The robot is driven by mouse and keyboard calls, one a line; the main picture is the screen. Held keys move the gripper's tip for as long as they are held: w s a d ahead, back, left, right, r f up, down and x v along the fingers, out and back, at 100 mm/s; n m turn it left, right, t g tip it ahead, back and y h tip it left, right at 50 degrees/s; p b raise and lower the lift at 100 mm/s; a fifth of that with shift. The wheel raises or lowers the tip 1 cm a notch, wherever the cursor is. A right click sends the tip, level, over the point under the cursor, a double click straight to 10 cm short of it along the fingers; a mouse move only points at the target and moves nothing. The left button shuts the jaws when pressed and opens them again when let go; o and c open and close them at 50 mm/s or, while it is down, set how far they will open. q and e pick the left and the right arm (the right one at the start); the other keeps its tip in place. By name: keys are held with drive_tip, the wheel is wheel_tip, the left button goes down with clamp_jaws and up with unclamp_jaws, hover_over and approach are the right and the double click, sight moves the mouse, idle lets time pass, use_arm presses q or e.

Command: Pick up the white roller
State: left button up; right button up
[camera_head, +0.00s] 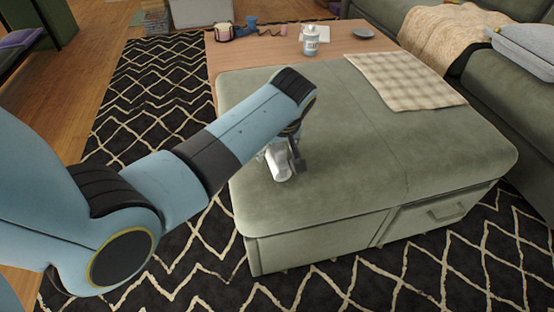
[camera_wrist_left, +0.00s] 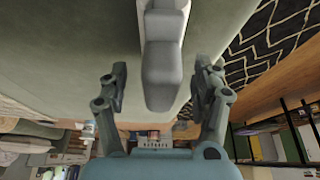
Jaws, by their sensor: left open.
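The white roller (camera_head: 281,168) lies on the green ottoman (camera_head: 345,190), near its left front part. In the head view my left gripper (camera_head: 287,156) is low over the ottoman right at the roller and hides part of it. In the left wrist view the pale roller (camera_wrist_left: 163,62) reaches in from the top edge, and its near end lies between the two fingers of my left gripper (camera_wrist_left: 160,84). The fingers are apart, with a gap on each side of the roller. My right gripper is not in view.
A checked cloth (camera_head: 405,80) lies on the ottoman's far right. Behind is a wooden table (camera_head: 262,50) with a white bottle (camera_head: 310,40), a cup and small items. A green sofa (camera_head: 540,115) stands at the right. The ottoman's middle is clear.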

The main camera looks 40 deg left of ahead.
use_arm(q)
drive_tip(key=shift+b+x, duration=0.3)
drive_tip(key=shift+x, duration=0.8)
drive_tip(key=shift+f, duration=0.35)
drive_tip(key=shift+r, duration=0.15)
drive_tip(key=shift+c, duration=0.6)
drive_tip(key=c, duration=1.2)
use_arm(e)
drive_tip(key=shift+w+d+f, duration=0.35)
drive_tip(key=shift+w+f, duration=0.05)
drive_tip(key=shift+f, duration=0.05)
